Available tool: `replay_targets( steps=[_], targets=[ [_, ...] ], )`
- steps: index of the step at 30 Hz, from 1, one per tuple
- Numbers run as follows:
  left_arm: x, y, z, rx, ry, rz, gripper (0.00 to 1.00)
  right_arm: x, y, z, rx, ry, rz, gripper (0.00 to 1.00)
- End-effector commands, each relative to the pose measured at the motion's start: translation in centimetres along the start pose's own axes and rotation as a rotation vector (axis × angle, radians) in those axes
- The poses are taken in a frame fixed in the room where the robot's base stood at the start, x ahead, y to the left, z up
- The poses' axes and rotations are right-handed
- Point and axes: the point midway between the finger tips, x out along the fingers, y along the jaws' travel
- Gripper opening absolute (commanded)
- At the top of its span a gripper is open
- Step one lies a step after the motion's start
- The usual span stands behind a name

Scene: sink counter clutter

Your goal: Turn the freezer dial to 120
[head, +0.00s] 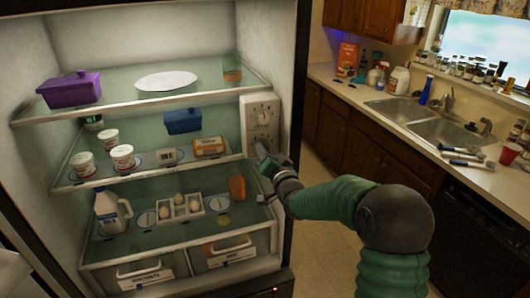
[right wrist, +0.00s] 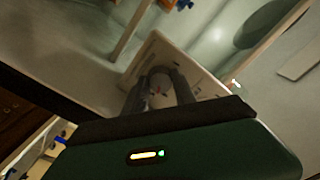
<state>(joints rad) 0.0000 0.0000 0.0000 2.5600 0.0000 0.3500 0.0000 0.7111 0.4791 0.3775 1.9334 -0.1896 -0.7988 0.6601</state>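The white control panel (head: 262,108) is on the right inner wall of the open fridge. Its upper round dial (head: 263,114) is visible in the head view. My right gripper (head: 261,148) is at the lower part of the panel and covers what is there. In the right wrist view, the two grey fingers of my right gripper (right wrist: 160,80) stand on either side of a round pale dial (right wrist: 160,90) with a small red mark. The dial fills the gap between them; I cannot tell whether they press on it. The dial's numbers are not readable. My left gripper is not in view.
Glass shelves hold a purple box (head: 71,90), a white plate (head: 166,81), a blue container (head: 183,121), several tubs, a milk jug (head: 110,210) and an egg tray (head: 180,208). A sink counter (head: 385,125) stands at right. The floor between (head: 315,235) is clear.

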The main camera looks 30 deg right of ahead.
Motion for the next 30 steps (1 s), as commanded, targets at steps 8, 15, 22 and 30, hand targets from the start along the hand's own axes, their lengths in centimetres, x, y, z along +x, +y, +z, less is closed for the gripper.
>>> replay_targets(
  steps=[8,15,22,30],
  targets=[
    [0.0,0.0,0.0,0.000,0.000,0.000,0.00,0.0,0.1,0.0,0.000,0.000,0.001,0.54],
    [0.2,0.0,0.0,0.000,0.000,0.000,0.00,-0.3,0.1,0.0,-0.001,0.000,0.001,0.54],
    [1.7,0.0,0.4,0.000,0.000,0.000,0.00,-5.0,0.3,0.2,-0.005,0.002,0.002,0.54],
    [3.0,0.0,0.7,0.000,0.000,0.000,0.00,-12.8,0.3,0.1,-0.004,0.003,0.003,0.54]
  ],
)
